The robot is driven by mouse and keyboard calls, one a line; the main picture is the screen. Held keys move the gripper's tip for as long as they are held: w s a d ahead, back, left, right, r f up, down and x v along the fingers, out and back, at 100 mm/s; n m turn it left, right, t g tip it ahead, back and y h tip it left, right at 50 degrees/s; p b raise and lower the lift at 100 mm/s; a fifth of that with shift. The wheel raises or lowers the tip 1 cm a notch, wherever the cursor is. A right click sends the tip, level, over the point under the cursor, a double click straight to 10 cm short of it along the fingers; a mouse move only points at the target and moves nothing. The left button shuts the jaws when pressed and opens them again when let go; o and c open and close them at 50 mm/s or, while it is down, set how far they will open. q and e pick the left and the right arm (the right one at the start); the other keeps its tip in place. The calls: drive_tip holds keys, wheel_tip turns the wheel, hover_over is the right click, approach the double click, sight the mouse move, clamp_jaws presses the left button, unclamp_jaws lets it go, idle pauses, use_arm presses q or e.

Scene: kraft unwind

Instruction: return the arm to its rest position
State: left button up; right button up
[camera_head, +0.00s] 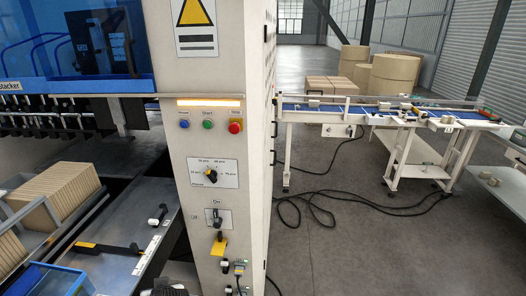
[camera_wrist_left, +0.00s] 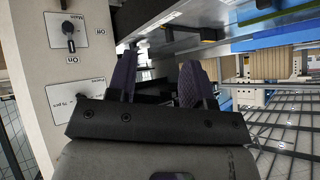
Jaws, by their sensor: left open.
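My left gripper (camera_wrist_left: 158,82) shows in the left wrist view with its two dark fingers apart and nothing seen between them. It is close to the pale machine cabinet, whose panel fills the left of that view. A black main switch (camera_wrist_left: 69,36) with On and Off marks is on that panel, left of the fingers. I cannot pick out the left gripper for sure in the head view. My right gripper is in neither view.
The white control cabinet (camera_head: 222,120) stands in the middle with buttons, a selector knob (camera_head: 211,175) and a switch (camera_head: 214,216). Left are a blue-fronted stacker (camera_head: 75,40) and stacked brown sheets (camera_head: 45,195). A conveyor (camera_head: 385,112) is at right; open floor (camera_head: 350,260) lies before it.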

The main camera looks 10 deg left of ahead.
use_arm(q)
drive_tip(key=s+d+m+t+h, duration=0.3)
drive_tip(key=s+d+m+h, duration=0.35)
drive_tip(key=s+d, duration=0.3)
drive_tip(key=s+f+g, duration=0.3)
drive_tip(key=s+f, duration=0.4)
drive_tip(key=s, duration=0.4)
drive_tip(key=s+f+g, duration=0.2)
drive_tip(key=s+f, duration=0.4)
drive_tip(key=s, duration=0.4)
wheel_tip(320, 180, up, 14)
drive_tip(key=p, duration=1.4)
drive_tip(key=shift+s+d+m+h, duration=0.25)
drive_tip(key=shift+m+h, duration=0.1)
drive_tip(key=shift+m, duration=0.1)
drive_tip(key=shift+f, duration=0.1)
